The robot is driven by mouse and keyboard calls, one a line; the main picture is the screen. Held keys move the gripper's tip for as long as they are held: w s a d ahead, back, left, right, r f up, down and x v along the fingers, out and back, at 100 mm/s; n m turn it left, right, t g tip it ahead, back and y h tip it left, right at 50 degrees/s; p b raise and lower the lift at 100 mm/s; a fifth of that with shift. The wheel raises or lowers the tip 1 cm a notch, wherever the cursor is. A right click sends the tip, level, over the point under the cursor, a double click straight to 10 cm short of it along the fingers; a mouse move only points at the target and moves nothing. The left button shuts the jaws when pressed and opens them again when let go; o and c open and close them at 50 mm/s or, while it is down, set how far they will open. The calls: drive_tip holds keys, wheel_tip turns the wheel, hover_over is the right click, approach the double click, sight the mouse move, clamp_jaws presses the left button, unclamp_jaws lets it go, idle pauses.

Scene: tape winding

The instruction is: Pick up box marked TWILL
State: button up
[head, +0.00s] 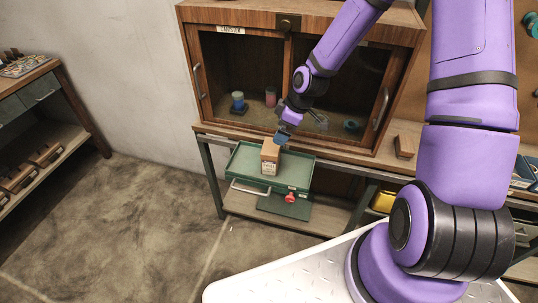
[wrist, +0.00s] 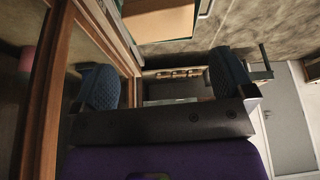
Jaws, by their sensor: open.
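A small brown box (head: 270,152) with a pale label on its front stands on the green metal case (head: 245,158). The label is too small to read, so I cannot tell if it says TWILL. My gripper (head: 282,138) is just above and to the right of the box, near the cabinet front. In the wrist view my gripper (wrist: 165,82) has its two blue pads wide apart with nothing between them. A tan box (wrist: 160,22), probably the same one, shows at the top of that view, beyond the pads.
A wooden cabinet (head: 232,15) with glass doors stands right behind my gripper; its wooden frame (wrist: 48,85) runs close along the left of the wrist view. A wooden block (head: 405,146) lies on the bench at right.

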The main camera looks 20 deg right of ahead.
sight(271, 146)
drive_tip(key=shift+x, duration=5.75)
drive_tip(key=c, duration=0.7)
drive_tip(key=shift+o, duration=0.2)
drive_tip(key=shift+r, duration=0.2)
